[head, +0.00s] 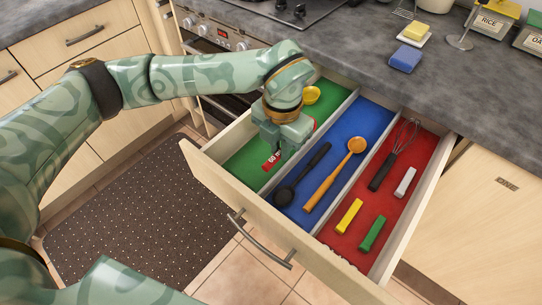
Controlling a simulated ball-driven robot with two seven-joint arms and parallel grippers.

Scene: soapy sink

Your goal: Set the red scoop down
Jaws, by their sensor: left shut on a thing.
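The red scoop (270,162) shows in the head view only as red parts beside my left gripper, in the green-lined left compartment of the open drawer (248,206). One red end carries white marking. My left gripper (287,148) points down into this compartment and is shut on the red scoop. The gripper hides most of the scoop, and I cannot tell whether the scoop touches the drawer floor. My right gripper is not in view.
A yellow scoop (311,95) lies at the back of the green compartment. The blue compartment holds a black ladle (285,195) and an orange spoon (355,146). The red compartment holds a whisk (404,139) and several small blocks. A blue sponge (405,59) lies on the counter.

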